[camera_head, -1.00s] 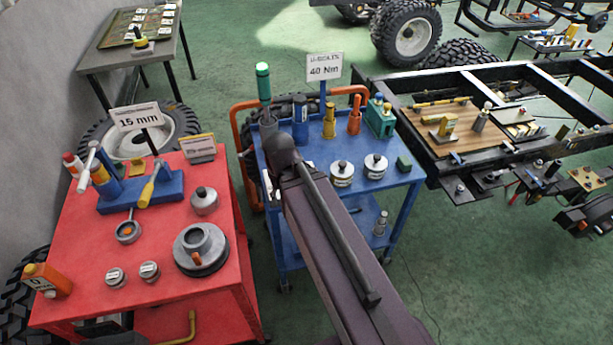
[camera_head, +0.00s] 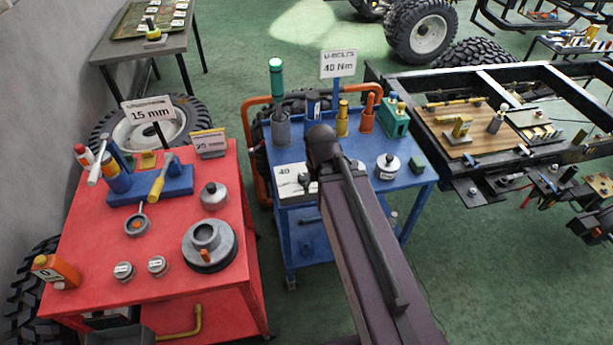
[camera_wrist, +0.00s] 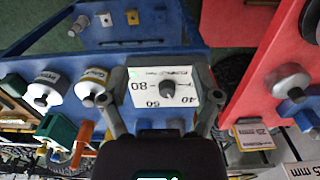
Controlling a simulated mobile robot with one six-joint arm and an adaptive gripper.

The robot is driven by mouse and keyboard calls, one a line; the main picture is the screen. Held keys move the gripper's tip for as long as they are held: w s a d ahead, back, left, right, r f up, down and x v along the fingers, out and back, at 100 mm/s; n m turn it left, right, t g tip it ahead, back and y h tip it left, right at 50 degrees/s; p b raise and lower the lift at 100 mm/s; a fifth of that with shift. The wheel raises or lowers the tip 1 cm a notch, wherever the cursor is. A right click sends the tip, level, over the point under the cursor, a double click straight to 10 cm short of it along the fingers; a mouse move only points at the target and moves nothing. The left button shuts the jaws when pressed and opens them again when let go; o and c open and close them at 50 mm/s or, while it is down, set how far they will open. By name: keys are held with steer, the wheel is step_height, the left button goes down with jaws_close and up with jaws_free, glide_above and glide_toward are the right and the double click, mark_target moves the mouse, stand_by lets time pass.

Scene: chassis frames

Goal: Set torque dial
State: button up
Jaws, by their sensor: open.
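The torque dial is a white plate (camera_wrist: 150,76) with a dark round knob (camera_wrist: 167,89) and the numbers 40, 60 and 80. In the wrist view it sits on the blue cart between my fingers. In the head view the dial plate (camera_head: 287,187) shows left of my arm, partly covered. A sign (camera_head: 339,64) reading "U-BOLTS 40 Nm" stands behind it. My gripper (camera_wrist: 160,100) is open and empty, with its fingers apart on either side of the dial. Contact with the knob cannot be told. In the head view, my forearm hides most of the gripper.
The blue cart (camera_head: 405,185) also holds a green-handled tool (camera_head: 276,85), a lidded jar (camera_head: 387,167) and a teal box (camera_head: 396,120). A red cart (camera_head: 95,245) with several tools and pots stands at left. A chassis frame (camera_head: 470,180) stands at right.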

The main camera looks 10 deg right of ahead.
steer(key=r+n+p, duration=0.1)
steer(key=r+p, duration=0.1)
glide_above(304, 176)
steer(key=shift+f, duration=0.15)
steer(key=shift+f+b, duration=0.15)
steer(key=shift+b, duration=0.15)
step_height(304, 176, down, 14)
steer(key=b, duration=1.3)
steer(key=shift+r, duration=0.25)
steer(key=shift+c, duration=0.2)
steer(key=c, duration=1.1)
steer(key=shift+o, duration=0.4)
steer(key=shift+d, duration=0.35)
steer(key=shift+a+n, duration=0.3)
steer(key=shift+c, duration=0.6)
